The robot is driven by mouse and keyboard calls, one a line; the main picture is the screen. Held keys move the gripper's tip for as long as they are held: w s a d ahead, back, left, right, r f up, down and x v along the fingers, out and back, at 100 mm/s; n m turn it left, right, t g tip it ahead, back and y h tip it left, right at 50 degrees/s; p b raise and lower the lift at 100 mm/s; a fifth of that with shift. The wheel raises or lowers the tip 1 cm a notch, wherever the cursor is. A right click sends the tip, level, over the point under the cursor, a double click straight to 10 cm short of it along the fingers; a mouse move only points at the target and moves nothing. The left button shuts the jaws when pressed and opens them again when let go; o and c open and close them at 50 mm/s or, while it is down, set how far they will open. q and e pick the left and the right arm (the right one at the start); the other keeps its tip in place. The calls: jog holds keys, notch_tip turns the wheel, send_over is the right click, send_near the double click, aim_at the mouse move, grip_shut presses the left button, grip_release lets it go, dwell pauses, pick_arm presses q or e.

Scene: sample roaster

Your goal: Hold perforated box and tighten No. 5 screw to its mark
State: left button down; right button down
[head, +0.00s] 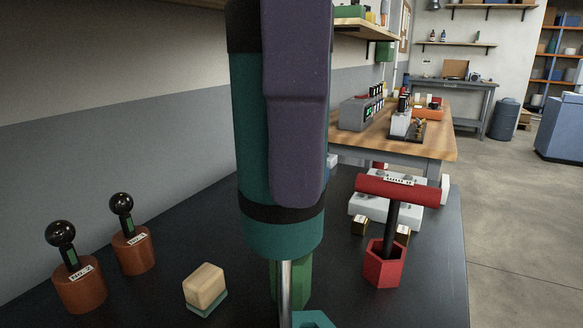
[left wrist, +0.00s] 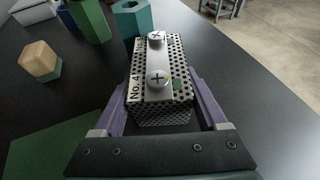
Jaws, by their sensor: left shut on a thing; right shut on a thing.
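In the left wrist view, my left gripper (left wrist: 162,95) has a purple finger on each side of a perforated box (left wrist: 165,115) and is shut on it. The box's pale top carries two cross-head screws, a near one (left wrist: 158,79) and a far one (left wrist: 157,38). A "No. 4" label (left wrist: 135,84) is beside the near screw, with a small green patch on its other side. The screwdriver's tip is out of frame.
On the dark bench (head: 425,290) stand two black-knobbed tools in brown holders (head: 135,251), a cream block (head: 205,287), a green holder (head: 303,280), a teal hexagonal piece (head: 314,319) and a red T-handled tool (head: 385,188) in a red holder (head: 382,267). Behind is a wooden table (head: 440,142).

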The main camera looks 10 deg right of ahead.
aim_at(297, 254)
jog(key=n, duration=0.1)
jog(key=f+n, duration=0.1)
jog(key=n, duration=0.2)
jog(key=shift+w+f+n, duration=0.2)
jog(key=shift+f+n, duration=0.1)
jog(key=shift+n, duration=0.1)
jog(key=n, duration=0.1)
jog(key=f+n, duration=0.1)
jog(key=n, duration=0.1)
jog(key=shift+w+f+n, duration=0.1)
jog(key=shift+n, duration=0.2)
jog(key=shift+f, duration=2.45)
jog(key=shift+f, duration=1.05)
